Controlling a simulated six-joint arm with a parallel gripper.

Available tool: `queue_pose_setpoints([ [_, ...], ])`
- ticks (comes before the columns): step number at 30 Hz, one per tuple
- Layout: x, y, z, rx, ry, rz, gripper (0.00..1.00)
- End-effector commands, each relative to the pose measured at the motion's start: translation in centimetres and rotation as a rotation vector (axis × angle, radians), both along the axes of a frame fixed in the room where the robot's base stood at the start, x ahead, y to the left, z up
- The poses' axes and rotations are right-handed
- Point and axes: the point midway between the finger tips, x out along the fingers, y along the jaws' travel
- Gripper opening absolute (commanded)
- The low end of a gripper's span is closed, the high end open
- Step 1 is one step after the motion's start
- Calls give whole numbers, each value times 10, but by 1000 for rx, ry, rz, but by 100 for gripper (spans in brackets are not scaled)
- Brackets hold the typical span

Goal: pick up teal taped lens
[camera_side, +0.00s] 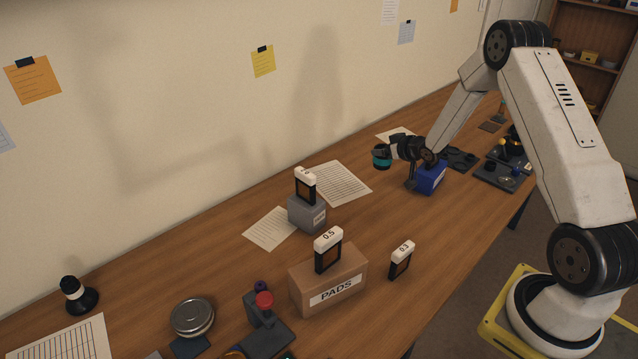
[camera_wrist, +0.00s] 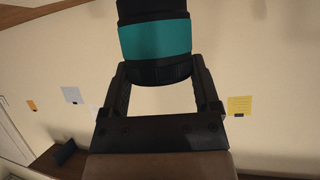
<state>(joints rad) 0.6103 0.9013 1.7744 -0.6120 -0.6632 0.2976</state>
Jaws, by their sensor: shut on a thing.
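The teal taped lens (camera_wrist: 156,40) is a black cylinder with a wide teal band. In the wrist view it sits between the two fingers of my gripper (camera_wrist: 155,75), which is shut on its lower black part. In the side view the lens (camera_side: 381,157) shows small at the left end of my gripper (camera_side: 391,152), raised above the table beside a blue box (camera_side: 431,178). The lens's top end is cut off by the wrist view's upper edge.
A grey block (camera_side: 308,214) and a cardboard PADS box (camera_side: 328,281) carry white-topped tagged frames. Another such frame (camera_side: 401,260) stands on the table. Dark fixtures (camera_side: 498,176) lie right of my gripper. Papers (camera_side: 337,183) lie near the wall. Table between PADS box and blue box is mostly clear.

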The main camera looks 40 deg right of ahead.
Motion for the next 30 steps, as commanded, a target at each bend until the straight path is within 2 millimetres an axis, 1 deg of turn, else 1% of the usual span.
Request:
queue_pose_setpoints([
  [1,-8,3,4,0,0,-1,11],
  [6,-31,13,14,1,1,-1,11],
  [15,-63,28,30,0,0,-1,11],
  [21,-75,34,36,0,0,-1,11],
  [30,-79,36,37,0,1,0,11],
])
